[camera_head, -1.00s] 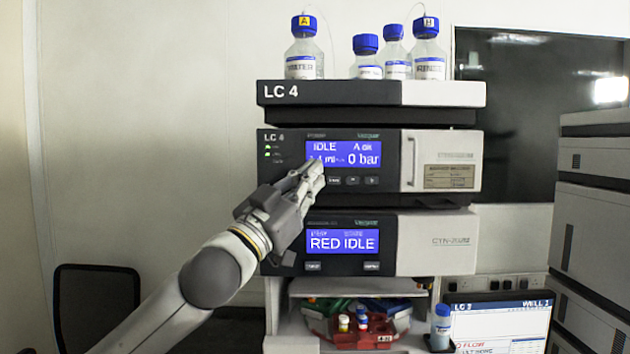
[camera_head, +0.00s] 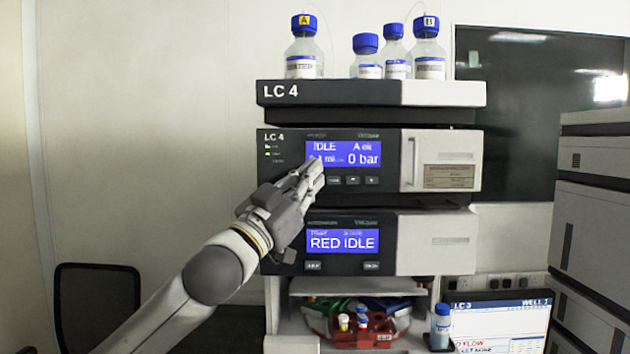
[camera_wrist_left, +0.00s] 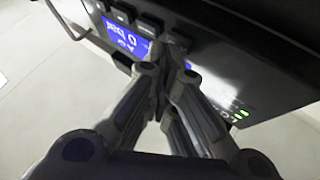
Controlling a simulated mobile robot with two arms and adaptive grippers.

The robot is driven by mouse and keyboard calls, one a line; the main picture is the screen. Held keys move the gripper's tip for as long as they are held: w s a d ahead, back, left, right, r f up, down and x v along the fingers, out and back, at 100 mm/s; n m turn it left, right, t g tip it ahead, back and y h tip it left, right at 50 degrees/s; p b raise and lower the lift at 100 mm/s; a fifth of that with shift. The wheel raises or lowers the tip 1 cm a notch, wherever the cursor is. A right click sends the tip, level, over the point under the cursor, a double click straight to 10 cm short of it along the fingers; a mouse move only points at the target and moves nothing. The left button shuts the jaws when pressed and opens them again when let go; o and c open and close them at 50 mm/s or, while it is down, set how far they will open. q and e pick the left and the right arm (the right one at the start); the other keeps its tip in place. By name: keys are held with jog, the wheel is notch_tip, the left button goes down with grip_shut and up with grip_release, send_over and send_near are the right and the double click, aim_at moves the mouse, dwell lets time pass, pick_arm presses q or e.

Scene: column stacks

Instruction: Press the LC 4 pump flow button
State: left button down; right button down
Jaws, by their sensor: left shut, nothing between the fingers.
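The LC 4 pump (camera_head: 290,185) is the dark-fronted module with a blue display (camera_head: 365,152) reading IDLE and 0 bar. A row of small dark buttons (camera_head: 353,180) sits under that display; their labels are too small to read. My left gripper (camera_head: 318,167) is shut and empty, its fingertips in front of the display's lower left corner and the left end of the button row. In the left wrist view the closed fingertips (camera_wrist_left: 168,68) are close to the panel beside a button (camera_wrist_left: 178,42). I cannot tell whether they touch. My right gripper is not in view.
Several blue-capped bottles (camera_head: 304,50) stand on the stack's top tray. Below the pump is a module (camera_head: 290,240) reading RED IDLE, then an open bay with a red vial rack (camera_head: 345,338). A monitor (camera_head: 500,325) stands at lower right.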

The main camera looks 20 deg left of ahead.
pick_arm(q)
jog(key=shift+w, duration=0.15)
dwell(0.5)
jog(key=shift+s+d, duration=0.2)
jog(key=shift+s, duration=0.6)
jog(key=s, duration=0.2)
jog(key=s+d, duration=0.1)
jog(key=s, duration=0.1)
jog(key=shift+s+d+b, duration=0.2)
jog(key=shift+s+b, duration=0.15)
jog(key=shift+s, duration=0.05)
